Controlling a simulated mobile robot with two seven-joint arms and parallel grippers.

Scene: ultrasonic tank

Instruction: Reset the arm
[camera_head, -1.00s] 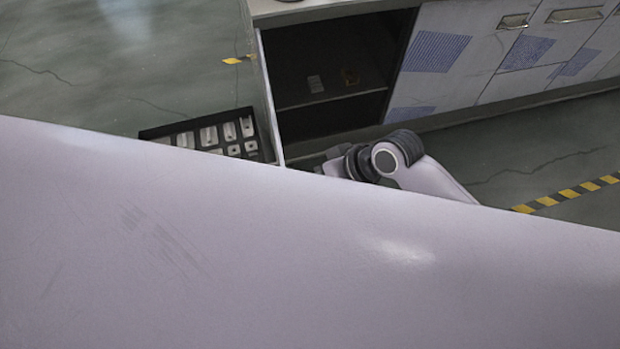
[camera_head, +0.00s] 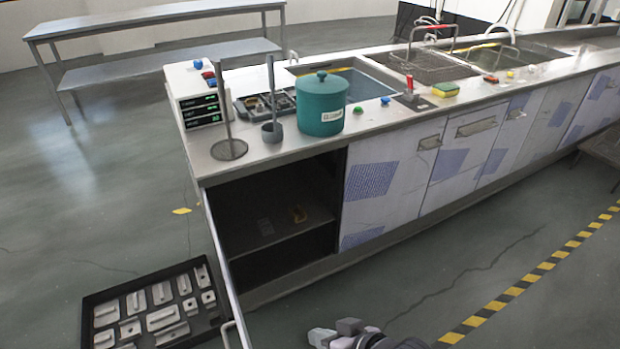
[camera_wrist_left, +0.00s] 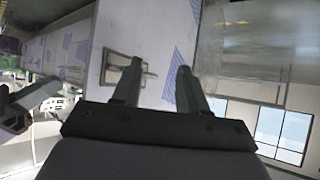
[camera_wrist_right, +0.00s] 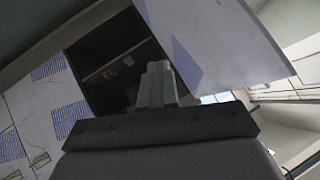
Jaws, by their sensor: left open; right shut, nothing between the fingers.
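My right gripper (camera_head: 318,335) shows at the bottom edge of the head view, low in front of the counter and over the floor. In the right wrist view its fingers (camera_wrist_right: 158,72) are closed together with nothing between them. The open cabinet door (camera_wrist_right: 215,40) and the dark cabinet inside lie beyond them. My left gripper is outside the head view. In the left wrist view its fingers (camera_wrist_left: 157,78) stand apart and empty, with a pale cabinet front and a metal handle (camera_wrist_left: 125,68) beyond them. Most of both arms is hidden.
The steel counter (camera_head: 275,160) holds a teal pot (camera_head: 322,105), a display unit (camera_head: 200,100) and sinks. Its end cabinet (camera_head: 270,215) stands open, the door (camera_head: 222,262) swung outward. A black tray of metal parts (camera_head: 90,300) lies on the floor at left.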

